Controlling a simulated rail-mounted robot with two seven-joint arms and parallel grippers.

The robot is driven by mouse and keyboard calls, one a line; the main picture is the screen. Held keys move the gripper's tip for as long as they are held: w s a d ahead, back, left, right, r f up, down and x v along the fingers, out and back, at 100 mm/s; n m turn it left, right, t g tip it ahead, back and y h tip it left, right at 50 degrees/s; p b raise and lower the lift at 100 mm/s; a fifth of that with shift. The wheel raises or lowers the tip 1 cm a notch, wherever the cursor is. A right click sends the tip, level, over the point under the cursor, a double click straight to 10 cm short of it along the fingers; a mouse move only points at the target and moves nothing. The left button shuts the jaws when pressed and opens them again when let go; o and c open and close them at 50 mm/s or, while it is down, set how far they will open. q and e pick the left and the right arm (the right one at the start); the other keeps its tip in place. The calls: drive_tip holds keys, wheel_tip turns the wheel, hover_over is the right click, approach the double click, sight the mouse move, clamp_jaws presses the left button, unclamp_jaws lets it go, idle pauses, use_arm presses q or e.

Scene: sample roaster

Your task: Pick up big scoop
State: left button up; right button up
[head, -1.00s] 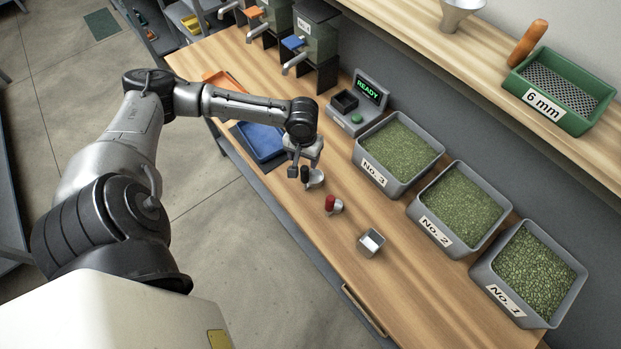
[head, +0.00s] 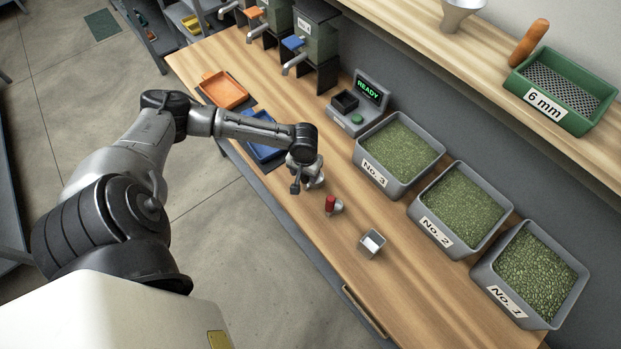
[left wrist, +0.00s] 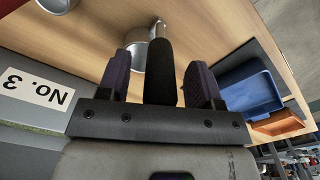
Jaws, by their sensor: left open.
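The big scoop has a metal cup and a black handle. In the head view its cup (head: 317,182) shows beside my left gripper (head: 297,187), which hides the handle. In the left wrist view the black handle (left wrist: 160,72) stands between the two spread fingers of my left gripper (left wrist: 160,62), with gaps on both sides. The metal cup (left wrist: 135,58) shows just beyond one finger. My left gripper is open and low over the table. A smaller scoop with a red handle (head: 330,203) stands to its right. My right gripper is not in view.
Bins of green beans No. 3 (head: 385,183), No. 2 (head: 420,222) and No. 1 (head: 497,285) line the wall side. Blue (head: 262,152) and orange (head: 226,88) trays lie behind. A scale (head: 354,118) reads READY.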

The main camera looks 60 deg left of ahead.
use_arm(q)
clamp_jaws()
idle(0.5)
drive_tip(key=shift+r, duration=0.1)
wheel_tip(320, 180, up, 10)
drive_tip(key=shift+f, duration=0.1)
idle(0.4)
